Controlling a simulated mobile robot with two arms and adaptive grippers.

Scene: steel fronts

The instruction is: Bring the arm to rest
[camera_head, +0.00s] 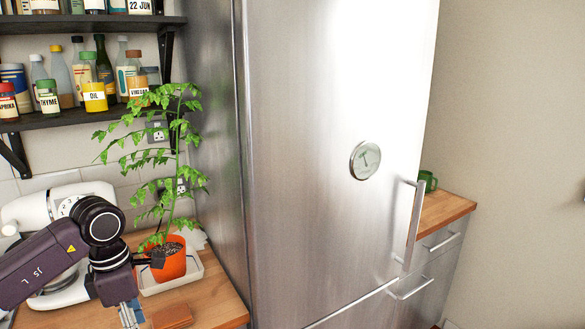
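My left arm comes in from the left with dark links and black joints. My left gripper (130,316) points down at the bottom edge of the view. Only grey finger parts show and their tips are cut off, so I cannot tell whether it is open or shut. I see nothing held in the visible part. My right arm and gripper are not in view.
A plant in an orange pot (168,264) stands on a white tray (190,276) right beside the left wrist. A brown block (170,317) lies near the gripper. A closed steel fridge (310,180) stands to the right. Shelves (70,118) with jars hang above.

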